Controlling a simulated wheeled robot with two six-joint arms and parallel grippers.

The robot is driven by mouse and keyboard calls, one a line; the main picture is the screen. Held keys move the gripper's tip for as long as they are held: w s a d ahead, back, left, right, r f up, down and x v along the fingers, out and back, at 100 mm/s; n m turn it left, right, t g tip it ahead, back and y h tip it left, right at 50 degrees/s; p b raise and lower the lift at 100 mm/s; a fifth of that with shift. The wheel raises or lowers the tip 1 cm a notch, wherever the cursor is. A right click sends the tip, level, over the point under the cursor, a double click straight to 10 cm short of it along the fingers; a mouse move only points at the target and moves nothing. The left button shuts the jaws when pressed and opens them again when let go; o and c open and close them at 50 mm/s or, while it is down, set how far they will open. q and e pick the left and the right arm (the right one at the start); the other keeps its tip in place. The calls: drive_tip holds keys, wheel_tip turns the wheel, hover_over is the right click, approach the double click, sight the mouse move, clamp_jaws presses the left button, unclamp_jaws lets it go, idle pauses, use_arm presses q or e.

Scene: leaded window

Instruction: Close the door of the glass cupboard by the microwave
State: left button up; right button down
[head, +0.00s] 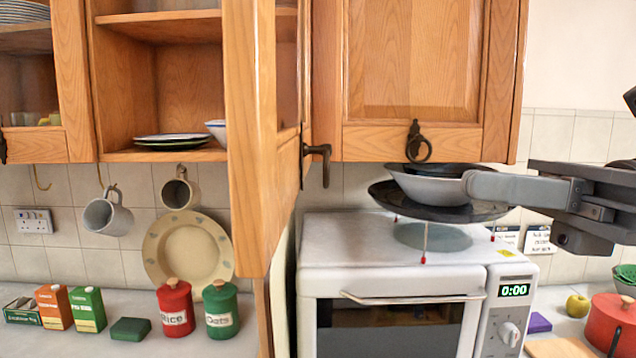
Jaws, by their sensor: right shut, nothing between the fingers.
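The wooden door (253,140) of the glass cupboard stands open, swung out toward me and seen nearly edge-on. Its dark handle (318,152) sticks out on the right side. The open cupboard (160,75) behind it shows plates (172,140) and part of a bowl (216,130), which the door partly hides. My right gripper (468,186) comes in from the right, shut and empty, in front of the pans over the microwave (390,270). It is well to the right of the door and apart from it. My left gripper is not in view.
A closed wooden cupboard (415,60) with a ring handle hangs right of the open door. Pans (425,185) sit on a rack above the microwave. Mugs (108,214) hang under the cupboard at left. Red and green canisters (175,308) stand on the counter.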

drive_tip(key=h, duration=0.1)
drive_tip(key=p, duration=0.4)
approach(276, 187)
drive_tip(key=shift+t, duration=0.3)
drive_tip(key=shift+a+r+p, duration=0.15)
drive_tip(key=shift+a+p, duration=1)
drive_tip(key=shift+a, duration=2.3)
